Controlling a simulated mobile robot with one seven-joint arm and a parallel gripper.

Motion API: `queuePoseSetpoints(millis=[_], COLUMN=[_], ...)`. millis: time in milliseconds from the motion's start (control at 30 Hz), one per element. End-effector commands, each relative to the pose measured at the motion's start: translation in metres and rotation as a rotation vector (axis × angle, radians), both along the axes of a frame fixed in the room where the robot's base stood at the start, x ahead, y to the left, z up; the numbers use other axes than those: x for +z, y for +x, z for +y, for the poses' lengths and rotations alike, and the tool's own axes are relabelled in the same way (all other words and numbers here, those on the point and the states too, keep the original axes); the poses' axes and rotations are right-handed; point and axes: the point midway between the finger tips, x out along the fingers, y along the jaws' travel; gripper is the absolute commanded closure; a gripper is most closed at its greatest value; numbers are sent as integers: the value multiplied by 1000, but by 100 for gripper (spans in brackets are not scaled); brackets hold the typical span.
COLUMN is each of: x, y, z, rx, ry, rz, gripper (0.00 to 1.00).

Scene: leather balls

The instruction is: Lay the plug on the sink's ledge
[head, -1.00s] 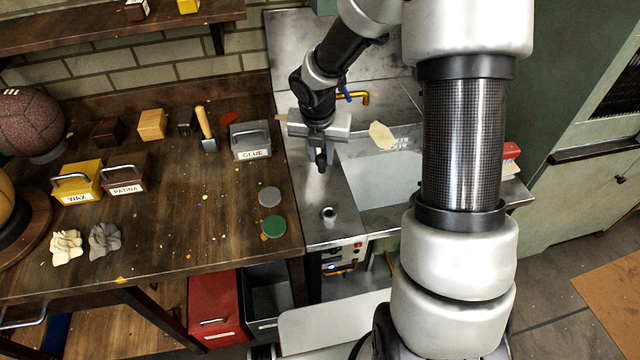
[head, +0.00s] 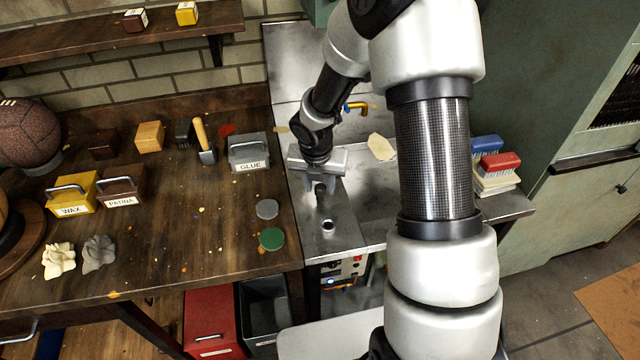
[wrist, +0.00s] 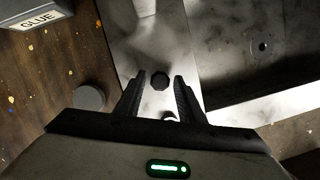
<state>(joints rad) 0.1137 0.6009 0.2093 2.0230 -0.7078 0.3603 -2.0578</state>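A small dark plug (head: 320,188) is at the sink's metal ledge (head: 341,237), left of the basin. My gripper (head: 321,187) is over the ledge, pointing down. In the wrist view the plug (wrist: 159,80) shows as a dark round shape between the two spread fingers (wrist: 158,78), with a visible gap on each side. My gripper looks open. I cannot tell for sure whether the plug touches the ledge. The sink basin (wrist: 225,65) is to the right, with a round drain in its floor; my arm hides much of it in the head view.
A small round metal fitting (head: 328,225) is on the ledge in front of the plug. The wooden bench at left holds a grey GLUE box (head: 248,152), a grey disc (head: 267,208) and a green disc (head: 271,239). Blue and red brushes (head: 500,161) lie right of the sink.

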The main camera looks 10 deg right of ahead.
Motion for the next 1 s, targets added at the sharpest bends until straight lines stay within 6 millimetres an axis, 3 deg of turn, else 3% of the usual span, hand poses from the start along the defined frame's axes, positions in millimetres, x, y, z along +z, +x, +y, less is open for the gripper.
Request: queuePoseSetpoints(millis=[300,433,800,1000], x=[1,11,85,112], y=[0,-1,-19,-27], z=[0,0,7,11], rx=[0,-2,-2,-2], ry=[0,1,-1,0], rz=[0,-2,-5,-2], gripper=[59,59,59,59])
